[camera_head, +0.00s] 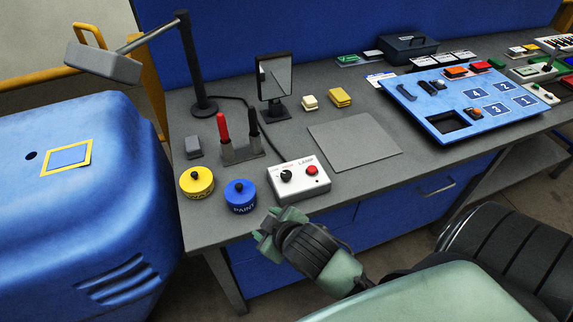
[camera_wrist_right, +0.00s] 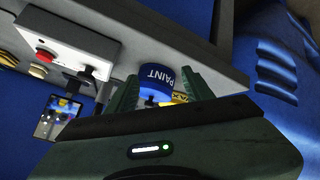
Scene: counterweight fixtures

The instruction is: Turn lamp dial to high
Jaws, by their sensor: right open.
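The lamp control box (camera_head: 298,190) is a white box labelled LAMP on the grey workbench. Its black dial (camera_head: 286,176) is on the left of its top, and a red button (camera_head: 311,170) is on the right. The box also shows at the upper left of the wrist view (camera_wrist_right: 64,27), on its side. My right gripper (camera_head: 270,226) is open and empty at the bench's front edge, below and left of the box, apart from the dial. The exact dial setting is too small to read. My left gripper is not in view.
A blue paint pot (camera_head: 240,195) stands close to my right gripper, with a yellow pot (camera_head: 196,182) left of it. Behind are a rack with red and black handled tools (camera_head: 240,150), a desk lamp (camera_head: 200,70) and a mirror (camera_head: 275,82). A grey mat (camera_head: 354,142) lies bare to the right.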

